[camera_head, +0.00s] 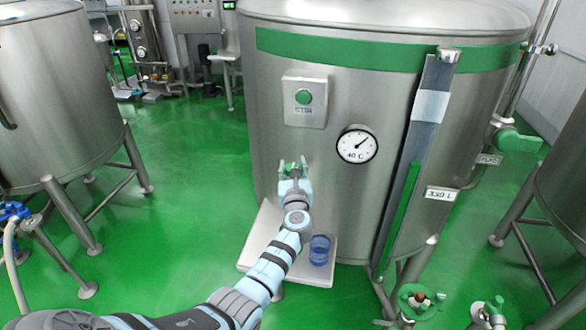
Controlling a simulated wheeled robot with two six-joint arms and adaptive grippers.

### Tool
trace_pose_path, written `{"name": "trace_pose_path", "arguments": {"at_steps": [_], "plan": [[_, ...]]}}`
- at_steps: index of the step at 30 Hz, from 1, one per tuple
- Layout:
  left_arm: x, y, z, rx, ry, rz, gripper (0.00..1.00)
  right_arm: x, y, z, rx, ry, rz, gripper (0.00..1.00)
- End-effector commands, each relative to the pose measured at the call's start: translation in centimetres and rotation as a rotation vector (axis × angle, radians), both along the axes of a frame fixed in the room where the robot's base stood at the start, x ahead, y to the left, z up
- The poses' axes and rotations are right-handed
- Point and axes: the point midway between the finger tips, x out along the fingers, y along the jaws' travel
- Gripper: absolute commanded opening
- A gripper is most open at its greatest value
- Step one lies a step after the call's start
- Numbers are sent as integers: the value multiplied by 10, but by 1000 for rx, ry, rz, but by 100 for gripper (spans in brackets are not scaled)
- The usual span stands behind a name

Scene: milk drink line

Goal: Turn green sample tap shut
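The green sample tap (291,167) is on the front of the big steel tank, low on its wall, above a small steel shelf. Only a bit of its green handle shows; my gripper hides the rest. My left gripper (293,171) is at the tap, its two fingers spread on either side of the green handle. Whether the fingers touch the handle is too small to tell. My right gripper is not in view.
A blue cup (319,250) stands on the steel shelf (318,274), just right of my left arm. A STIR button box (304,98) and a dial gauge (357,145) sit above on the tank (390,95). Green floor (190,220) is open to the left.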

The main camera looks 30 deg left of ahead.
Motion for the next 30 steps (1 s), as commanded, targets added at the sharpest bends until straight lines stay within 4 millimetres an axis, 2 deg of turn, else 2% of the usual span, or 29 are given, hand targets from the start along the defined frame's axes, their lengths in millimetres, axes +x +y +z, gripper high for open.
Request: {"name": "trace_pose_path", "arguments": {"at_steps": [1,3,4,17,24,30], "plan": [[0,0,0,0,0,0,22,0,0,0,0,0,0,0],[0,0,0,0,0,0,11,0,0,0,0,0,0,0],[0,0,0,0,0,0,8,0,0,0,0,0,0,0],[0,1,2,1,-1,-87,8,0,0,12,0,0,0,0],[0,1,2,2,2,-257,8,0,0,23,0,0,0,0],[0,2,-1,3,0,-442,8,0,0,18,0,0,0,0]]}}
